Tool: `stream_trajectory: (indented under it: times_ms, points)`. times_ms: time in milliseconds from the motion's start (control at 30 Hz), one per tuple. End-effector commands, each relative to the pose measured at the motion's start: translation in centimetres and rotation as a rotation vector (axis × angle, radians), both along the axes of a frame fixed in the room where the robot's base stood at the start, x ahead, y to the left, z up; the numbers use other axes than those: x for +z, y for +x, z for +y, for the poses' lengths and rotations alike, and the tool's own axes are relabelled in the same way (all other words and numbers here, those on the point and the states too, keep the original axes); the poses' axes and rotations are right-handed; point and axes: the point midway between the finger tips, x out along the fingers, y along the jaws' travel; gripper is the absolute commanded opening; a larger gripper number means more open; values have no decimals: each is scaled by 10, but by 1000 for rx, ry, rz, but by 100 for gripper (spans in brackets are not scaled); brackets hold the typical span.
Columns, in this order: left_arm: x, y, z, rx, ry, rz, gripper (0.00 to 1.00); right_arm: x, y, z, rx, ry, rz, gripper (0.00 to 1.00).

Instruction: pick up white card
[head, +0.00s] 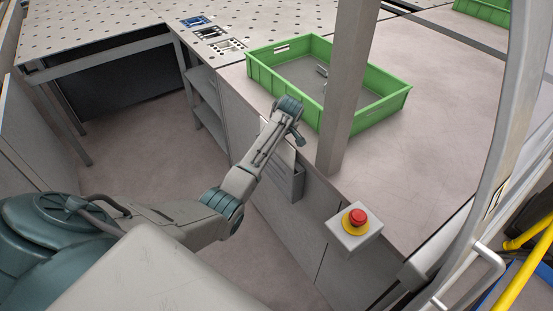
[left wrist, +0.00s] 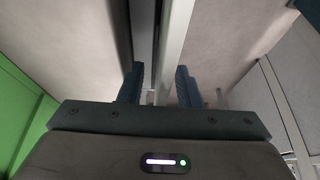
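A pale sheet, likely the white card (head: 282,151), shows beside my left forearm in the head view, above a grey holder (head: 288,182) on the cabinet's side. My arm hides part of it. My left gripper (head: 298,138) is close to it, next to the counter edge. In the left wrist view the two fingers of this gripper (left wrist: 160,88) are apart. A light strip (left wrist: 176,45) and a darker strip run between and beyond them. I cannot tell whether the light strip is the card, or whether anything touches the fingers. My right gripper is not in view.
A green crate (head: 374,116) with a small metal part stands on the counter behind the gripper. A grey post (head: 344,85) rises close to the gripper's right. A red emergency button (head: 357,217) is nearer on the right. The floor left of the cabinet is clear.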

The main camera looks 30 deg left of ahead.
Motion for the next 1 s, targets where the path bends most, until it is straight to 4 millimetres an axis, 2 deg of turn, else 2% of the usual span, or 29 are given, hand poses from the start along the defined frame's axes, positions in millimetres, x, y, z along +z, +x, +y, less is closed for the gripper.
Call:
stream_trajectory:
  times_ms: [233,267,400,867,967,1000]
  points:
    - [0,0,0,0,0,0,31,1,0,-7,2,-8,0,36]
    - [0,0,0,0,0,0,27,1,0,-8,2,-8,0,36]
    - [0,0,0,0,0,0,0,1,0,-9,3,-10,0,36]
    - [1,0,0,1,0,-2,0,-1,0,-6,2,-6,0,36]
    - [5,1,0,0,1,-3,0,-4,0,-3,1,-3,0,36]
    - [11,1,1,1,0,-2,0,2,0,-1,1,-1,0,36]
